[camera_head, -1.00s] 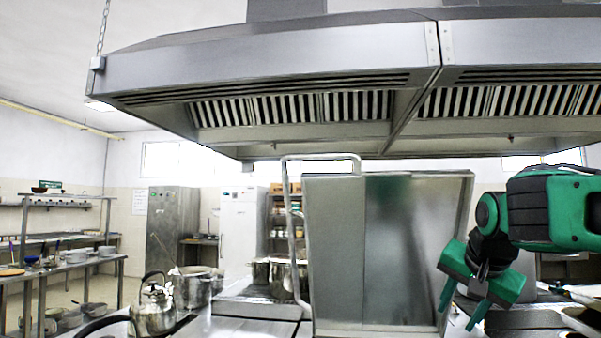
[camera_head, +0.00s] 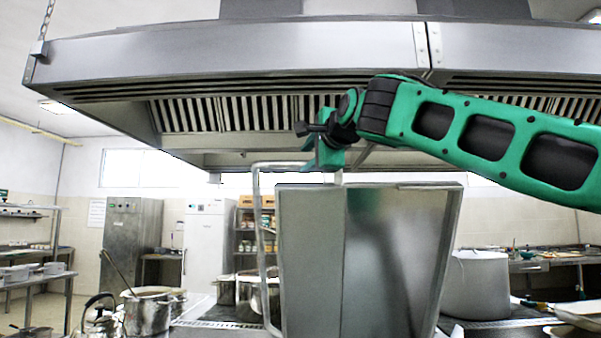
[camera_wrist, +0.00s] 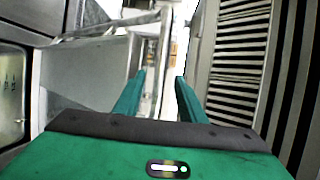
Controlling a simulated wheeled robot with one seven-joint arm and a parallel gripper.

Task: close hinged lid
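The hinged lid (camera_head: 375,260) is a large, shiny steel panel standing raised in the middle of the head view. A bent tube handle (camera_head: 257,235) runs along its left side and across its top. My gripper (camera_head: 325,155) is above the lid's top edge, left of its middle. In the wrist view my two green fingers (camera_wrist: 161,76) are apart with no object between them. A pale metal bar shows beyond the fingertips. I cannot tell whether the gripper touches the lid or handle. The base under the lid is out of view.
A steel extractor hood (camera_head: 230,65) hangs low over the lid, close above my arm; its slatted filters (camera_wrist: 240,60) fill the right of the wrist view. A large pot (camera_head: 475,285) stands right of the lid. A smaller pot (camera_head: 148,312) and a kettle (camera_head: 100,318) stand left.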

